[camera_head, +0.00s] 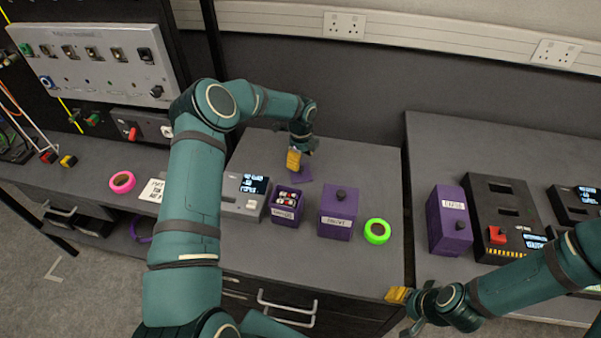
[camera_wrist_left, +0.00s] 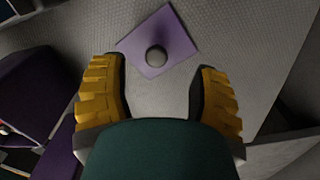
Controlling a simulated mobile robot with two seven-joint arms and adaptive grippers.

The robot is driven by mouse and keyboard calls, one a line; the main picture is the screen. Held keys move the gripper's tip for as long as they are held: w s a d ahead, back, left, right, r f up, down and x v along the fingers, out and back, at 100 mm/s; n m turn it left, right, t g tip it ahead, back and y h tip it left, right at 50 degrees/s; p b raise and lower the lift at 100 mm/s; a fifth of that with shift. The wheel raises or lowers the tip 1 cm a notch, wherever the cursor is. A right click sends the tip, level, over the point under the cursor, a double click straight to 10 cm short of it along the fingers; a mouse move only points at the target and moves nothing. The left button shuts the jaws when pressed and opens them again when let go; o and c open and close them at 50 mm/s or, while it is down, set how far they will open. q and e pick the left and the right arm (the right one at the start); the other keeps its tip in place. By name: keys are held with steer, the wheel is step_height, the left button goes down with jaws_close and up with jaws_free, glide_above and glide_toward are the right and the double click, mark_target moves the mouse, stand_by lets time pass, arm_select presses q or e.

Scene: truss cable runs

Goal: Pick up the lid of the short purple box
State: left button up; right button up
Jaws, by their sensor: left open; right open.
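The purple lid (camera_head: 304,175) is a flat square lying on the table behind the short purple box (camera_head: 286,213), partly hidden by my left gripper. In the left wrist view the lid (camera_wrist_left: 178,42) shows its round dark knob (camera_wrist_left: 157,56) near the line between the fingertips, touching neither finger. My left gripper (camera_head: 301,158) is open and empty above the lid; it also shows in the left wrist view (camera_wrist_left: 160,72). The short box is open on top, with several small red and white items inside. My right gripper (camera_head: 405,308) is open and empty near the front edge of the tables.
A taller purple box (camera_head: 337,219) with a dark knob stands right of the short box, beside a green tape roll (camera_head: 377,231). A grey device (camera_head: 243,196) stands to its left. Another purple box (camera_head: 450,220) is on the right table. The table behind the lid is clear.

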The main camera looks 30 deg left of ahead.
mark_target(301, 167)
arm_select(q)
steer(key=f, duration=0.4)
steer(key=shift+s+f, duration=0.2)
steer(key=shift+f, duration=0.05)
jaws_close()
steer(key=shift+r, duration=0.1)
steer(key=r, duration=1)
steer(key=shift+s+d+r+p, duration=0.15)
steer(key=shift+s+p, duration=0.05)
steer(key=shift+p, duration=0.15)
steer(key=s+d+r+m+p, duration=0.2)
steer(key=s+r, duration=0.1)
steer(key=s, duration=0.5)
steer(key=s+d+r+m+p, duration=0.1)
steer(key=s+r+m+p, duration=0.2)
steer(key=s, duration=0.5)
steer(key=shift+s+d+r+m, duration=0.3)
steer(key=shift+s+d, duration=0.05)
